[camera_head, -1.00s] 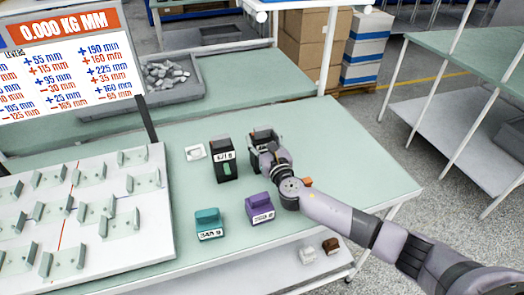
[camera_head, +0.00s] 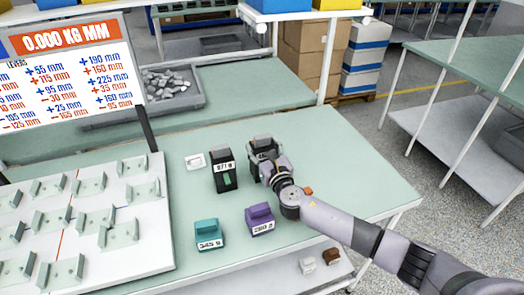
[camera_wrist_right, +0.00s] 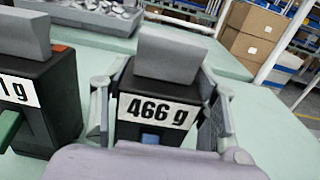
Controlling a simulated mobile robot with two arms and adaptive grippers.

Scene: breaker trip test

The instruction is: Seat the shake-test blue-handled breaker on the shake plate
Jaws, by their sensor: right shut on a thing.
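The black breaker (camera_head: 262,142) with a grey top stands on the green table. The right wrist view shows its 466 g label (camera_wrist_right: 153,111) and part of a blue handle (camera_wrist_right: 150,138) below it. My right gripper (camera_head: 266,160) is shut on this breaker, with one finger along each side; its fingers also show in the right wrist view (camera_wrist_right: 160,112). The breaker looks upright; whether it touches the table is hidden. The white shake plate (camera_head: 140,222), with several pale green clips on it, lies at the left and bears no breaker in view. My left gripper is not in view.
A green-handled black breaker (camera_head: 223,175) stands close left of my gripper. Teal (camera_head: 208,229) and purple (camera_head: 260,215) blocks stand nearer. A sign reading 0.000 KG MM (camera_head: 65,38) stands on a post behind the plate. A grey bin (camera_head: 172,88) is further back.

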